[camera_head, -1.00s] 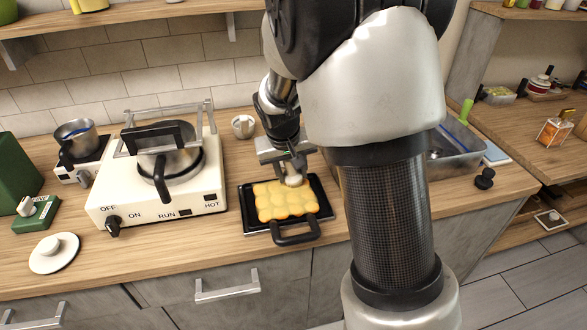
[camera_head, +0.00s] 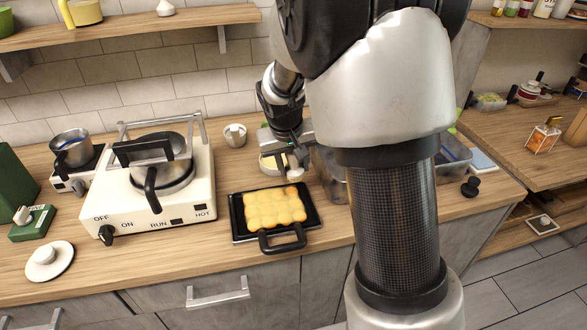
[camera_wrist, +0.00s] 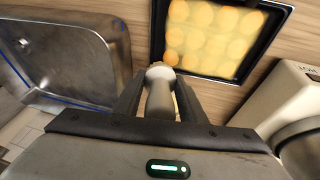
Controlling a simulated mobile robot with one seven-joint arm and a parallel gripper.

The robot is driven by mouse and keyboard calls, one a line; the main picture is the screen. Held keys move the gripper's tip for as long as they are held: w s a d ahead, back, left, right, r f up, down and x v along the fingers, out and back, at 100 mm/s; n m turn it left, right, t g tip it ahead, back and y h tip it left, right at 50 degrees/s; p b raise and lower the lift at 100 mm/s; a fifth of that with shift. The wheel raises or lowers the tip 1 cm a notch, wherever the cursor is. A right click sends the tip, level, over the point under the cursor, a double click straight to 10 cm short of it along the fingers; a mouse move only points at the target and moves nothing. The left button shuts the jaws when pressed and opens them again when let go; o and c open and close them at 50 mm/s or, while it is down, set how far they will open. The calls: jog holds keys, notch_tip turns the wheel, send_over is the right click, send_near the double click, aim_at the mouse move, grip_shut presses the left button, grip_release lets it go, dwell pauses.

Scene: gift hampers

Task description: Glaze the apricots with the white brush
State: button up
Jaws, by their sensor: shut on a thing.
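Several yellow-orange apricots (camera_head: 274,207) lie packed in a black tray (camera_head: 236,217) with a front handle; they also show at the top of the wrist view (camera_wrist: 212,38). My gripper (camera_head: 289,157) is just behind the tray's back right corner. It is shut on the white brush (camera_wrist: 160,98), whose handle sits between the fingers (camera_wrist: 158,110). The brush head points toward the tray in the wrist view. In the head view the brush (camera_head: 293,171) is small, and I cannot tell whether it touches anything. A round dish with pale contents (camera_head: 269,166) is partly hidden behind my gripper.
A white cooker (camera_head: 150,205) with a pan stands left of the tray. A small white cup (camera_head: 235,135) stands behind. Counter is clear in front of the dish.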

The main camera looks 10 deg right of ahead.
jog(key=shift+r+p, duration=0.9)
jog(key=shift+r, duration=0.75)
jog(key=shift+r+p, duration=0.2)
jog(key=shift+p, duration=0.4)
jog(key=p, duration=0.2)
jog(key=shift+p, duration=0.3)
